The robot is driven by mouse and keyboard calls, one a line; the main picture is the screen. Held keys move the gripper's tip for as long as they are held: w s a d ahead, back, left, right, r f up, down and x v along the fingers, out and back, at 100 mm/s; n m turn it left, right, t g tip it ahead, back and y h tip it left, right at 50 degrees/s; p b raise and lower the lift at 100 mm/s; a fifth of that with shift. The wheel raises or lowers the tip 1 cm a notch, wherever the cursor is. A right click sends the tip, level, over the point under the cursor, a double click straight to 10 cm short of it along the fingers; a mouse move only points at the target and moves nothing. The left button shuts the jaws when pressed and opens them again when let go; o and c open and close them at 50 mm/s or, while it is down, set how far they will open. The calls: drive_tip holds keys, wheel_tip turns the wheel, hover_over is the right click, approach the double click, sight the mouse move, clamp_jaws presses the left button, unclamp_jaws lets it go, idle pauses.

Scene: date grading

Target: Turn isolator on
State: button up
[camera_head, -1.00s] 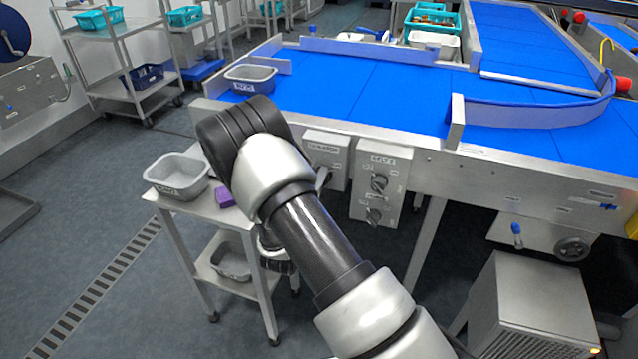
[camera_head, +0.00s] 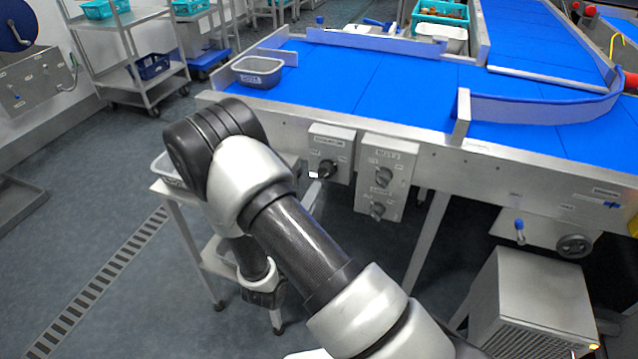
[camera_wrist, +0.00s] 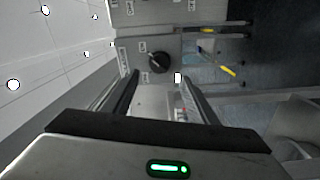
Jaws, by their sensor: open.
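The isolator box (camera_head: 347,143) is a grey box with a dark label, fixed to the conveyor's side frame. Its black rotary knob (camera_head: 327,168) faces outward, with a small white patch beside it. In the wrist view a black knob (camera_wrist: 159,62) on a grey labelled panel sits just beyond my gripper (camera_wrist: 160,83), between the fingers' lines; it looks like the isolator knob. My gripper is open, and I see nothing held. In the head view my arm hides most of the gripper. I cannot read the knob's setting.
A second grey box (camera_head: 404,160) with two black knobs hangs right of the isolator box. The blue conveyor belt (camera_head: 370,90) runs above, with a grey tub (camera_head: 257,72) on it. A small cart (camera_head: 186,222) stands behind my arm. A steel cabinet (camera_head: 530,310) is at lower right.

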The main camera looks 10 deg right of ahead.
drive_tip(key=v, duration=0.7)
drive_tip(key=shift+r, duration=0.1)
